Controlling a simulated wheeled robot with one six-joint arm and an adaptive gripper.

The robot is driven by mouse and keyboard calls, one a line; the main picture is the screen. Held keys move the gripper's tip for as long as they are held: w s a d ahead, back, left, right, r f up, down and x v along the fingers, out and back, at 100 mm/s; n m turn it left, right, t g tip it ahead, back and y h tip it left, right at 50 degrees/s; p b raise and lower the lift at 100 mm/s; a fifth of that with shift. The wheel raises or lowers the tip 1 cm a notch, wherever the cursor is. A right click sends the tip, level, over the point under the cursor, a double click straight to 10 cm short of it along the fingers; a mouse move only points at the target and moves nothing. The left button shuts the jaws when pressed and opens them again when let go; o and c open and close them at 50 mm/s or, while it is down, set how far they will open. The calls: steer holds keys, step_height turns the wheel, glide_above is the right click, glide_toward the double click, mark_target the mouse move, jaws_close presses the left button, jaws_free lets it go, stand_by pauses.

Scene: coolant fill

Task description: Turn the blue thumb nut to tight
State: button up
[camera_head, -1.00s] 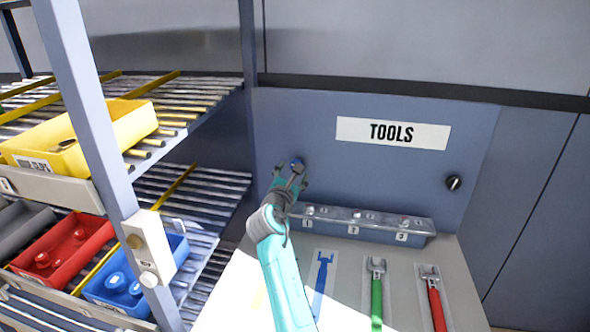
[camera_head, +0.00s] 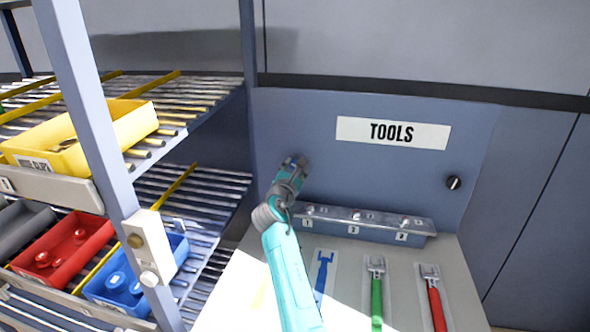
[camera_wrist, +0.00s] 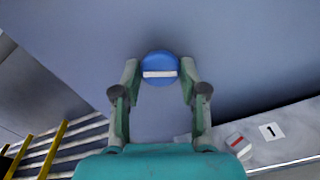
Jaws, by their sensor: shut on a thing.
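The blue thumb nut (camera_wrist: 160,65) shows in the wrist view as a round blue face with a white bar lying almost level across it. It sits on the blue-grey wall panel. My gripper (camera_wrist: 160,76) has one finger on each side of the nut and is shut on it. In the head view my gripper (camera_head: 294,165) is up against the panel, left of the TOOLS sign, and it hides the nut.
A black knob (camera_head: 453,182) with a white mark is on the panel's right. Below is a numbered metal rack (camera_head: 375,226). Blue, green and red wrenches (camera_head: 376,290) lie on the bench. A roller shelf with coloured bins (camera_head: 95,150) stands at left.

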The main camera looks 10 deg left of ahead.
steer(key=shift+m, duration=7.4)
steer(key=o, duration=1.1)
